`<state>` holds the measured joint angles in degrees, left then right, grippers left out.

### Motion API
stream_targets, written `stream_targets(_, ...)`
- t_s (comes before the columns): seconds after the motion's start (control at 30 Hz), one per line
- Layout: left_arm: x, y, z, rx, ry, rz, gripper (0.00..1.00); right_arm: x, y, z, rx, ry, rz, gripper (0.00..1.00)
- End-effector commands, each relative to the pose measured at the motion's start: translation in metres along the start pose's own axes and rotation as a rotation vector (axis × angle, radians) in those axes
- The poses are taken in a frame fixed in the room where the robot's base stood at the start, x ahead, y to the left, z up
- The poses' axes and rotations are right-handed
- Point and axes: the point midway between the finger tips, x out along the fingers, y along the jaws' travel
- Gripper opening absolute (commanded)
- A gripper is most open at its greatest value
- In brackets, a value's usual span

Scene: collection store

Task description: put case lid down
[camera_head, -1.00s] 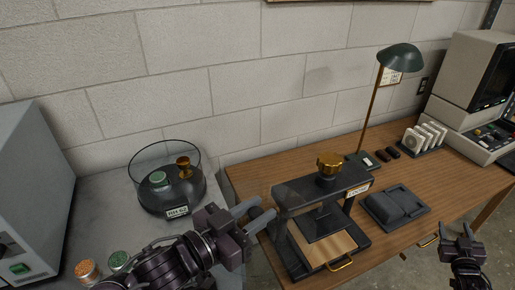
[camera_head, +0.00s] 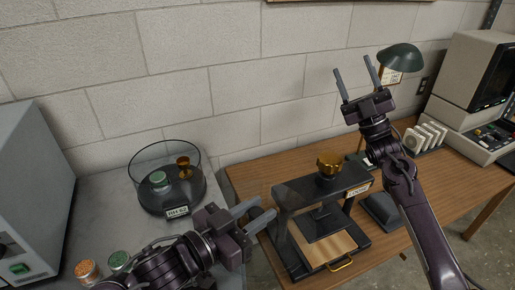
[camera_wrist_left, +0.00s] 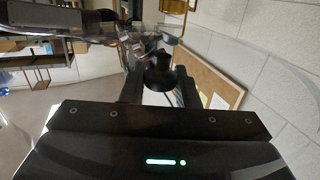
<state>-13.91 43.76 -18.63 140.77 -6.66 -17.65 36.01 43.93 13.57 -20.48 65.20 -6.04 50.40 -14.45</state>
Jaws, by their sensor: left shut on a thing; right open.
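My left gripper (camera_head: 266,207) is shut on a dark knob (camera_head: 255,212), held in the air between the grey table and the press. In the left wrist view the black knob (camera_wrist_left: 160,72) sits between the two fingers. I take it for the knob of the case lid; the clear part of the lid is hard to make out. The round clear-walled case (camera_head: 172,207) with a dark base stands on the grey table, left of this gripper, with a green piece and a brass cup inside. My right gripper (camera_head: 354,77) is open and empty, raised before the wall by the lamp.
A black press (camera_head: 290,192) with a brass knob stands on the wooden desk, close right of the left gripper. A green lamp (camera_head: 400,57), a white rack (camera_head: 427,135) and a machine stand further right. Two small jars (camera_head: 88,270) sit at the grey table's front.

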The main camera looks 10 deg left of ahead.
Motion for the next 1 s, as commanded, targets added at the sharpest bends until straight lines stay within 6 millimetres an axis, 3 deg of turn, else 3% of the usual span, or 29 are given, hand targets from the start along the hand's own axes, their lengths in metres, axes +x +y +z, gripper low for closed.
stream_targets(0.03, 0.0, 0.0, -0.001, 0.0, 0.002, 0.0, 0.0, 0.026, -0.011, -0.02, 0.002, 0.067, -0.026, 0.54)
stream_targets(0.2, 0.0, 0.0, -0.001, 0.0, 0.002, 0.0, 0.0, 0.089, -0.054, -0.087, 0.012, 0.269, -0.133, 0.54)
stream_targets(0.4, 0.0, 0.0, -0.001, 0.0, 0.002, 0.0, 0.0, 0.142, -0.11, -0.179, 0.008, 0.521, -0.283, 0.54)
stream_targets(0.53, 0.0, 0.0, -0.001, 0.0, 0.002, 0.0, 0.0, 0.159, -0.149, -0.244, -0.005, 0.7, -0.4, 0.54)
stream_targets(0.67, 0.0, 0.0, -0.001, 0.0, 0.002, 0.0, 0.0, 0.159, -0.193, -0.309, -0.027, 0.89, -0.545, 0.54)
stream_targets(0.8, 0.0, 0.0, -0.001, 0.0, 0.002, 0.0, 0.0, 0.135, -0.242, -0.371, -0.069, 1.114, -0.747, 0.54)
stream_targets(0.9, 0.0, 0.0, -0.001, 0.0, 0.002, 0.0, 0.0, 0.105, -0.271, -0.397, -0.108, 1.258, -0.91, 0.54)
stream_targets(1.0, 0.0, 0.0, -0.001, 0.0, 0.002, 0.0, 0.0, 0.07, -0.293, -0.407, -0.152, 1.38, -1.088, 0.54)
